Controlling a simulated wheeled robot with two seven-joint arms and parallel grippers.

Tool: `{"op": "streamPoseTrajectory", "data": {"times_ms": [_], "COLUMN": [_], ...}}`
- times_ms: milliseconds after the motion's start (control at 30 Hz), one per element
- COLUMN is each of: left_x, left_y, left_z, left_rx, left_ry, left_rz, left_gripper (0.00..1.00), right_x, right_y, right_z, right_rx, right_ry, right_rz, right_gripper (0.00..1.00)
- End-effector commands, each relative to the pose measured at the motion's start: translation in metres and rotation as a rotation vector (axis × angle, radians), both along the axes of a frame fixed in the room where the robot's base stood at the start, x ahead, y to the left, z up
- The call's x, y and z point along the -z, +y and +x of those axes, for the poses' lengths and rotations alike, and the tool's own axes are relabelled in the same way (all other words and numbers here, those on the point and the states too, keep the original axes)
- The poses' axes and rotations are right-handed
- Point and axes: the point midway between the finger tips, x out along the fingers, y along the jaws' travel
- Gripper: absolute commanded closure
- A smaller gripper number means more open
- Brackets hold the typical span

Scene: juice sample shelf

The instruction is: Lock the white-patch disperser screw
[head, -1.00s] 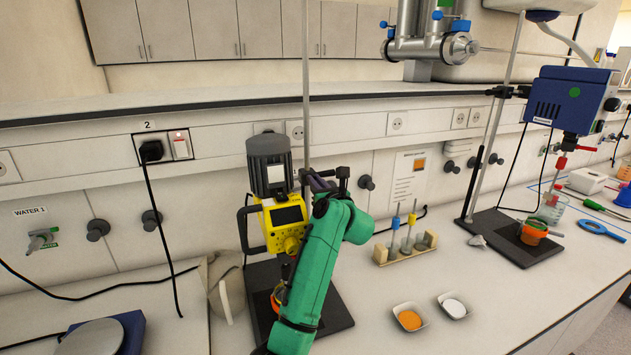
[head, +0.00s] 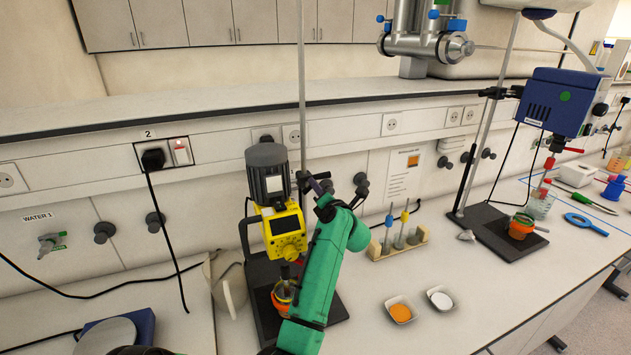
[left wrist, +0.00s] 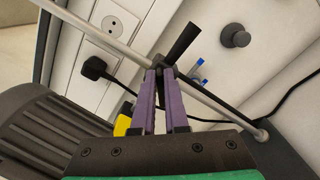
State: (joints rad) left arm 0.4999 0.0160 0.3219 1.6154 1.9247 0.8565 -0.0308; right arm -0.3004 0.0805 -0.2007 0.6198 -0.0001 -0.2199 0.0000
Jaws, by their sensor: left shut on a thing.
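The white-patch disperser is a grey motor (head: 268,165) with a pale square on its side and a yellow body (head: 284,235). It hangs on a metal rod (head: 303,90) on a black-based stand. Its screw, a black lever handle (left wrist: 183,42), sticks out at the rod in the left wrist view. My left gripper (head: 324,192), at the end of the green arm, is at the rod right of the yellow body. In the left wrist view its purple fingers (left wrist: 160,82) are shut on the screw's base. The arm hides part of the stand. My right gripper is not in view.
A container with orange contents (head: 284,295) is under the disperser. A small rack (head: 397,244) and two dishes (head: 401,312) (head: 440,298) are to the right. A blue disperser (head: 556,101) with a green patch is farther right. A black cable crosses the left bench.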

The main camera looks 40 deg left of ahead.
Motion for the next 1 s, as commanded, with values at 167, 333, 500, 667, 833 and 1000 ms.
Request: {"op": "streamPoseTrajectory", "data": {"times_ms": [167, 333, 500, 667, 833, 1000], "left_x": [0.0127, 0.0147, 0.0163, 0.0174, 0.0184, 0.0188], "left_y": [-0.0005, -0.0006, -0.0008, -0.0007, -0.0005, -0.0004], "left_z": [-0.0005, 0.0, 0.0006, 0.0007, 0.0005, 0.0004], "left_rx": [-0.005, -0.005, -0.003, -0.003, -0.003, -0.004], "left_ry": [0.162, 0.302, 0.428, 0.522, 0.589, 0.624], "left_rz": [0.06, 0.132, 0.198, 0.248, 0.283, 0.302], "left_gripper": [1.0, 1.0, 1.0, 1.0, 1.0, 1.0], "right_x": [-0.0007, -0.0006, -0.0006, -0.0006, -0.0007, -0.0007], "right_y": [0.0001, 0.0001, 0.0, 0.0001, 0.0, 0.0], "right_z": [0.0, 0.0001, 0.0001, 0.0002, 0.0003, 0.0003], "right_rx": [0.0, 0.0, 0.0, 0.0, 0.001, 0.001], "right_ry": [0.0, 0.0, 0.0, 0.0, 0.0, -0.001], "right_rz": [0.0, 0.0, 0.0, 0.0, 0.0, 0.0], "right_gripper": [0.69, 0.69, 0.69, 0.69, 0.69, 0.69]}}
